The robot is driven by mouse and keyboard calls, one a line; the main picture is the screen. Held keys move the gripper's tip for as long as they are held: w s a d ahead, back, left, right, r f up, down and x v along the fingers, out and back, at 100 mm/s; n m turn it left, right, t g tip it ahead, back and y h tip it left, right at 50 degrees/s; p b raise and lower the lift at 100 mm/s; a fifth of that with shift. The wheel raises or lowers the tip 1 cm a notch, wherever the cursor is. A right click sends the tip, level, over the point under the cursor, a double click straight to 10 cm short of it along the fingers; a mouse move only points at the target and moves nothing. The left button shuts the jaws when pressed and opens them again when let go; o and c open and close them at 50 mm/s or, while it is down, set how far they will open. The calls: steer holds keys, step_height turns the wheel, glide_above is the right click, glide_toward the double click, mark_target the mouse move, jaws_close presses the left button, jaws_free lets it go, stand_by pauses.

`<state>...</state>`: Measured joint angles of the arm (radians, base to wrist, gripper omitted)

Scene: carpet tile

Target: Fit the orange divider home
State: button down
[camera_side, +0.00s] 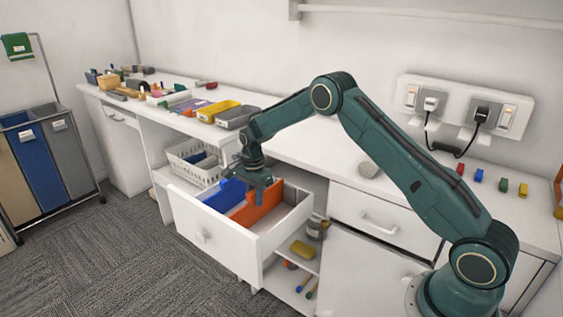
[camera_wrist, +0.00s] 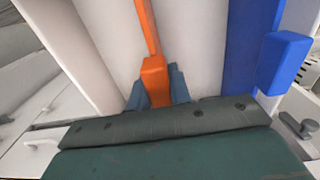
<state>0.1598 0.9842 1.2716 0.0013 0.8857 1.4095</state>
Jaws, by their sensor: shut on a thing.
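The orange divider (camera_side: 258,207) is an upright flat panel at the open white drawer (camera_side: 215,236). My gripper (camera_side: 258,183) is shut on the top of the divider, from above. In the wrist view my fingers (camera_wrist: 158,90) sit on both sides of the orange divider's tab (camera_wrist: 155,78), and its thin edge runs away between the drawer's pale walls. A blue divider (camera_side: 226,194) stands in the drawer to the left of the orange one, and it also shows in the wrist view (camera_wrist: 245,45). The divider's lower edge is hidden, so I cannot tell how it is seated.
A white basket (camera_side: 190,163) sits on the shelf behind the drawer. Yellow and grey trays (camera_side: 218,112) and small items crowd the left of the counter. Wall sockets with plugs (camera_side: 465,107) are at right.

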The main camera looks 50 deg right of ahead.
steer(key=shift+f, duration=0.15)
steer(key=c, duration=1.2)
jaws_free()
step_height(320, 180, up, 14)
steer(key=shift+f, duration=0.15)
